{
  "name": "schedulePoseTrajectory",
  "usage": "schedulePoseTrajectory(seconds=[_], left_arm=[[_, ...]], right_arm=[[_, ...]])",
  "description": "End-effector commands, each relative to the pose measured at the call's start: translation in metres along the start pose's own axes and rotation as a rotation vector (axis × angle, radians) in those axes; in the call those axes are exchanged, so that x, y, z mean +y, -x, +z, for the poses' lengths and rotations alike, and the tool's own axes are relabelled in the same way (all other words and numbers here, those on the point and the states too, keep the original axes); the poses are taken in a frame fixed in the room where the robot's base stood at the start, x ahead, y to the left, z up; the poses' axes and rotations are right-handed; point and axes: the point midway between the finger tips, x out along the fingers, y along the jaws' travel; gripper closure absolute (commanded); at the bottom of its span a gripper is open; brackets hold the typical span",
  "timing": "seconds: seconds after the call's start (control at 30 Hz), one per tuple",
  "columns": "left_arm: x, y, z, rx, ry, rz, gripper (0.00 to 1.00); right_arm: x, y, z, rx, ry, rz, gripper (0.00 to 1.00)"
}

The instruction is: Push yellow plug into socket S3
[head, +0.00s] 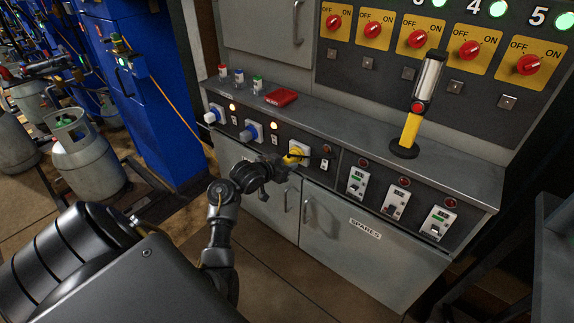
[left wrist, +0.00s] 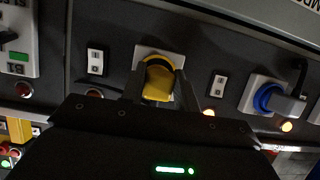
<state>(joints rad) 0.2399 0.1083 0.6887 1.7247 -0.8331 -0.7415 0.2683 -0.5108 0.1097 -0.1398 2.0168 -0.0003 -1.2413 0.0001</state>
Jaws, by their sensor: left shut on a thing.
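The yellow plug (head: 293,158) is at the third socket from the left on the grey panel, socket S3 (head: 305,148), which has a light square plate. My left gripper (head: 283,166) is shut on the plug. In the left wrist view the yellow plug (left wrist: 157,82) sits between the two fingers (left wrist: 160,90), in front of the socket's pale plate (left wrist: 146,50). I cannot tell how deep the plug is in the socket. The plug's front and the socket opening are hidden. My right gripper is not in view.
Two blue-and-white sockets with plugs (head: 250,132) (head: 213,115) are to the left on the panel. Breakers (head: 356,184) are to the right. A red object (head: 281,97) and a flashlight-like lamp (head: 427,80) stand on the ledge. Cabinet doors (head: 345,235) lie below.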

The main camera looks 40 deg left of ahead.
Motion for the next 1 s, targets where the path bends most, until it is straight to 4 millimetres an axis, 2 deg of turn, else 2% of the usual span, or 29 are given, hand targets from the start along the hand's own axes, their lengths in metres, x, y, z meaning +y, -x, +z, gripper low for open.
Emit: schedulePoseTrajectory(seconds=[1.0], left_arm=[[-0.0001,-0.0016,0.0039,-0.014,0.002,-0.004,0.89]], right_arm=[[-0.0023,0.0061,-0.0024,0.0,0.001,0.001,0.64]])
